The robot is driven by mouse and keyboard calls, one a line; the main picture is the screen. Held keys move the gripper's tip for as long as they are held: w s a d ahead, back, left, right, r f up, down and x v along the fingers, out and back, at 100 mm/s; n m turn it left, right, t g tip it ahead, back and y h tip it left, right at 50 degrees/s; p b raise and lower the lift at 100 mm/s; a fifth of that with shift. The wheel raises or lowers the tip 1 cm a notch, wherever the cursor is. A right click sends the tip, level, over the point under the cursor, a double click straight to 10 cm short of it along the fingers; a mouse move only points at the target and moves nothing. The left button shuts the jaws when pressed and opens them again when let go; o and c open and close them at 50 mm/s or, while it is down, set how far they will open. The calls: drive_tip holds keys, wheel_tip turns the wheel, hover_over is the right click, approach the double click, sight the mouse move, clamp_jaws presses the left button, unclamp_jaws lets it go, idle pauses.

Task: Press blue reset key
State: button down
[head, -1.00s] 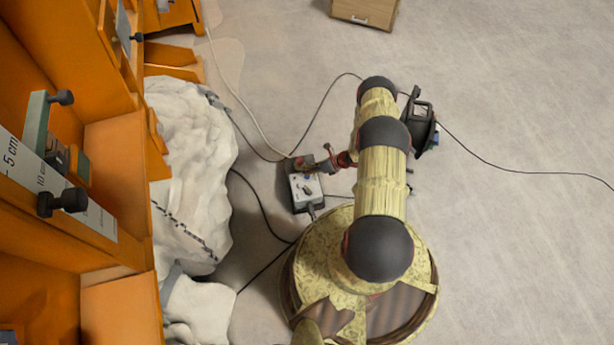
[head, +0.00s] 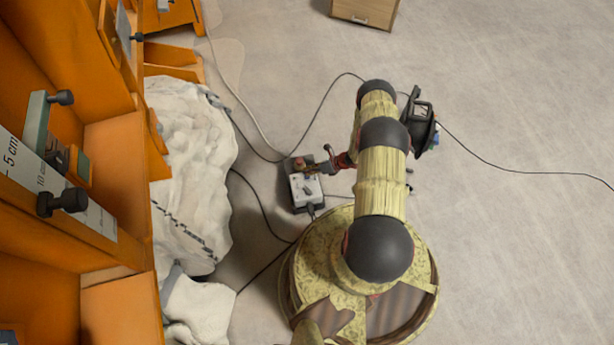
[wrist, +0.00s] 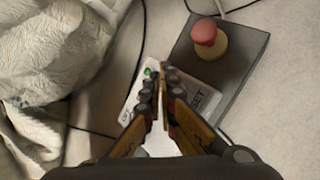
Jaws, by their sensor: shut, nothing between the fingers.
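The control box (head: 306,190) lies on the floor left of my arm, with a pale top face. In the wrist view its pale panel (wrist: 205,98) carries the letters "SET", partly covered by my fingers, and a green button (wrist: 149,72). I cannot make out the blue reset key; my fingers hide part of the panel. My gripper (wrist: 161,75) is shut and empty, its fingertips over the panel beside the green button. Whether they touch it I cannot tell. In the head view my gripper (head: 327,161) is at the box's upper right.
A red mushroom knob (wrist: 205,32) on a yellow collar stands on a dark plate (wrist: 228,62) beside the panel. A crumpled pale mass (head: 190,170) lies to the left, beside orange framework (head: 118,150). Cables (head: 262,157) run across the floor. Open floor lies to the right.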

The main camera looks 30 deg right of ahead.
drive_tip(key=shift+f, duration=0.5)
idle(0.6)
drive_tip(key=shift+r, duration=0.15)
drive_tip(key=shift+r+p, duration=0.5)
drive_tip(key=shift+r, duration=0.3)
drive_tip(key=shift+r+p, duration=1.5)
drive_tip(key=shift+r, duration=1)
